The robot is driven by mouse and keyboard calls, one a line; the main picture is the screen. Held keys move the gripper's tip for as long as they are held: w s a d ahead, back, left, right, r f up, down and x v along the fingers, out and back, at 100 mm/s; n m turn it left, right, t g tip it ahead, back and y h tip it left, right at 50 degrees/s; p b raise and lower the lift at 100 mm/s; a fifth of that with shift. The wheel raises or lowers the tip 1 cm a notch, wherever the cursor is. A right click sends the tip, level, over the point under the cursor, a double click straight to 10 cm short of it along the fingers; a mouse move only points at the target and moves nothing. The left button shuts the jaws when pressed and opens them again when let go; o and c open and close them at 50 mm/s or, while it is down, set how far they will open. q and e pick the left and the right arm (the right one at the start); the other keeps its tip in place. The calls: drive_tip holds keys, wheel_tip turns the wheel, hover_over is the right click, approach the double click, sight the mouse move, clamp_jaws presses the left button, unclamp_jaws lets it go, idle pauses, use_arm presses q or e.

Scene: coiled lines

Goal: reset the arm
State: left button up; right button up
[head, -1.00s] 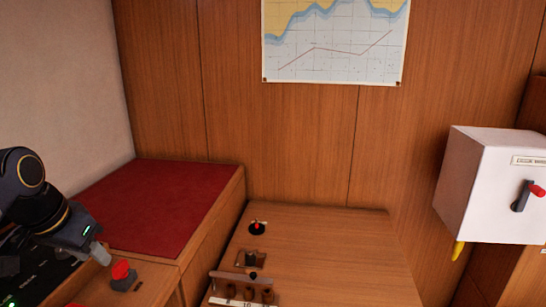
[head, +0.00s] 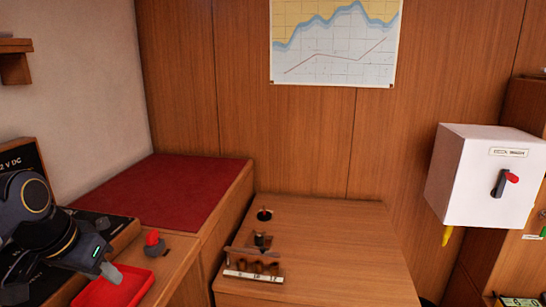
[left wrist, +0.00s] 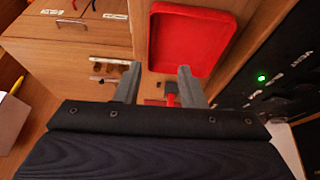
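My left arm comes in at the left of the head view, and its gripper (head: 110,272) is over the side ledge by a red tray (head: 132,285). In the left wrist view the two grey fingers of the left gripper (left wrist: 158,85) stand wide apart with nothing between them. The red tray (left wrist: 190,40) lies beyond the fingertips and looks empty. A red-topped knob (head: 153,243) stands on the ledge behind the gripper. My right gripper is in neither view.
A wooden desk (head: 330,245) holds a small rack (head: 253,276) and small fittings. A white box with a red-handled switch (head: 480,185) hangs at the right. A dark panel (head: 20,165) stands at the left. A red cushion (head: 175,195) lies behind.

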use_arm(q)
drive_tip(key=s+d+f+n+t+h, duration=0.1)
drive_tip(key=s+d+f+n+h, duration=0.15)
drive_tip(key=s+d+f, duration=1.1)
wheel_tip(320, 180, up, 12)
drive_tip(key=p, duration=1.3)
drive_tip(key=shift+s+p, duration=0.25)
drive_tip(key=shift+p, duration=0.1)
drive_tip(key=shift+h, duration=0.25)
